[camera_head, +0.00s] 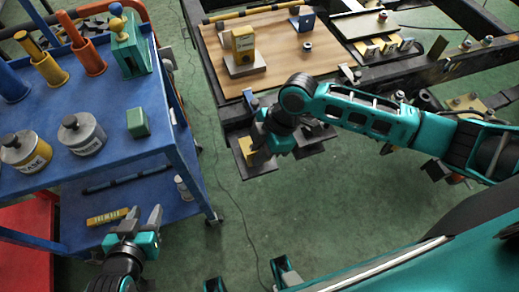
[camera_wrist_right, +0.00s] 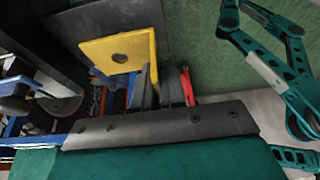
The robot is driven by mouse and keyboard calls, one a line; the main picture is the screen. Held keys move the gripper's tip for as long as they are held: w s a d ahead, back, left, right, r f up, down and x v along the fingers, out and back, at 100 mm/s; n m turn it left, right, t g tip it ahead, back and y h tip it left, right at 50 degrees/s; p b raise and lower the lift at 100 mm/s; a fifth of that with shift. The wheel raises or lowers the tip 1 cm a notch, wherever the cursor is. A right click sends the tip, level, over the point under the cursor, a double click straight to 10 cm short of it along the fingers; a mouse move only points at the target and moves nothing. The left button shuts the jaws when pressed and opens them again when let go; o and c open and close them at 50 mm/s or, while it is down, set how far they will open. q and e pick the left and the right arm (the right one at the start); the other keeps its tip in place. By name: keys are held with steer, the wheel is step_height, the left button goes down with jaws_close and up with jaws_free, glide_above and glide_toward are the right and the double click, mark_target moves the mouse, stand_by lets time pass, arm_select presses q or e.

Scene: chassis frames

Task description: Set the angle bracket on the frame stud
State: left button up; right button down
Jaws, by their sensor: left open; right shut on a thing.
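The angle bracket (camera_wrist_right: 120,54) is a yellow plate with a round hole, held in my right gripper (camera_wrist_right: 148,88) in the right wrist view. In the head view, a small yellow part of it (camera_head: 258,158) shows below my right gripper (camera_head: 258,141), over the dark plates at the frame's near corner. My right gripper is shut on it. Small studs show on the dark frame, one of them (camera_head: 255,103) just above the right gripper; I cannot tell which is the frame stud. My left gripper (camera_head: 142,216) is open and empty beside the blue cart.
The blue cart (camera_head: 180,150) at left carries tins, coloured cylinders and a green block.

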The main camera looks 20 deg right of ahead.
steer(key=shift+f+b, duration=0.35)
steer(key=shift+f, duration=1.2)
stand_by(1.4)
steer(key=c, duration=1.1)
jaws_free()
steer(key=shift+r+p, duration=1.5)
steer(key=shift+p, duration=0.3)
